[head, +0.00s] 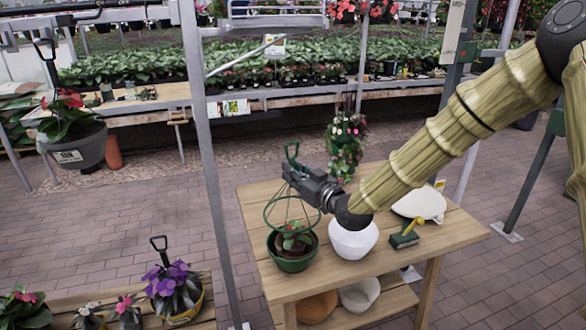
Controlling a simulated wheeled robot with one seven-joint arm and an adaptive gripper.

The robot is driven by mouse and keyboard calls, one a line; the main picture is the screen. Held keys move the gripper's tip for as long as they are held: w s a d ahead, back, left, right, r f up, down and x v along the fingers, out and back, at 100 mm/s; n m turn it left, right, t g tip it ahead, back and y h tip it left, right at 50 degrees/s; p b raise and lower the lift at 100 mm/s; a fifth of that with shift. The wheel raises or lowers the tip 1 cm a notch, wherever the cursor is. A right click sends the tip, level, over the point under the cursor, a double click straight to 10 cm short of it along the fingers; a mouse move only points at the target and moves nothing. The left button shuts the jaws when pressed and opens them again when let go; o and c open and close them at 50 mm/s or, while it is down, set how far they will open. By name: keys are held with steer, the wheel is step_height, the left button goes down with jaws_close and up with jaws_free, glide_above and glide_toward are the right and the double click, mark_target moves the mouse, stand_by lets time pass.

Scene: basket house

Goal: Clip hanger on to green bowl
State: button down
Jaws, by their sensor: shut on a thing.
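The green bowl (293,264) stands upright on the near left part of the wooden table, with a small leafy plant (293,240) in it. The green hanger (268,222) has a hook at its top, thin wires and a wide ring. My gripper (292,171) is shut on the hanger near its hook, above and slightly behind the bowl. The ring shows over the plant and the bowl's back rim. I cannot tell whether it touches the rim.
A white pot (353,241) stands close right of the bowl. A green block with a yellow handle (404,239) and a pale round thing (420,204) lie farther right. A metal post (213,190) rises left of the table (345,276).

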step_height(320, 180, down, 10)
steer(key=b, duration=0.5)
steer(key=shift+r, duration=0.2)
stand_by(0.4)
steer(key=shift+s+d+f+b, duration=0.1)
steer(key=shift+s+b, duration=0.05)
steer(key=shift+b, duration=0.15)
stand_by(0.7)
steer(key=shift+f+b, duration=0.55)
steer(key=shift+b, duration=0.15)
stand_by(2.3)
steer(key=c, duration=1.4)
jaws_free()
